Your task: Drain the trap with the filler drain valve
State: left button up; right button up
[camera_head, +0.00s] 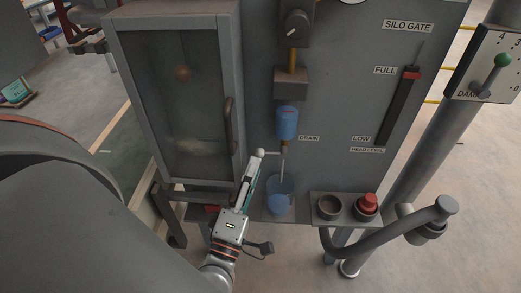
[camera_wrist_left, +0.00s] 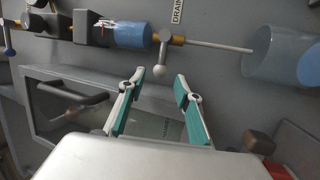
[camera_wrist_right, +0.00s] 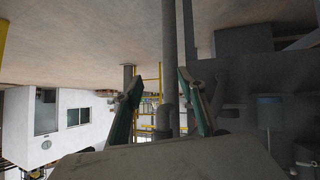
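The trap (camera_head: 287,122) is a blue bowl on the grey panel, above the "DRAIN" label's level; it also shows in the left wrist view (camera_wrist_left: 133,34). Under it sits the brass drain valve (camera_wrist_left: 177,39), whose short lever ends in a pale ball knob (camera_head: 260,152). A thin tube runs from the valve to a clear cup (camera_head: 281,184) with blue liquid in it. My left gripper (camera_wrist_left: 160,77) is open, with the knob (camera_wrist_left: 160,71) showing between its fingertips; contact cannot be told. My right gripper (camera_wrist_right: 157,72) is open and empty, away from the panel's valve.
A glass-fronted door with a handle (camera_head: 229,122) stands left of the valve. A shelf right of the cup holds a dark round cup (camera_head: 329,207) and a red button (camera_head: 367,204).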

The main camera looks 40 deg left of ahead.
aim_at(259, 155)
pick_arm(q)
jog(key=x, duration=0.5)
jog(key=shift+r+p, duration=0.1)
jog(key=shift+p, duration=0.2)
jog(key=shift+w+a+r, duration=0.1)
jog(key=shift+w+a, duration=0.05)
jog(key=shift+w, duration=0.25)
pick_arm(e)
jog(key=shift+s+a+f, duration=0.1)
jog(key=shift+s+a, duration=0.05)
jog(key=shift+s, duration=0.3)
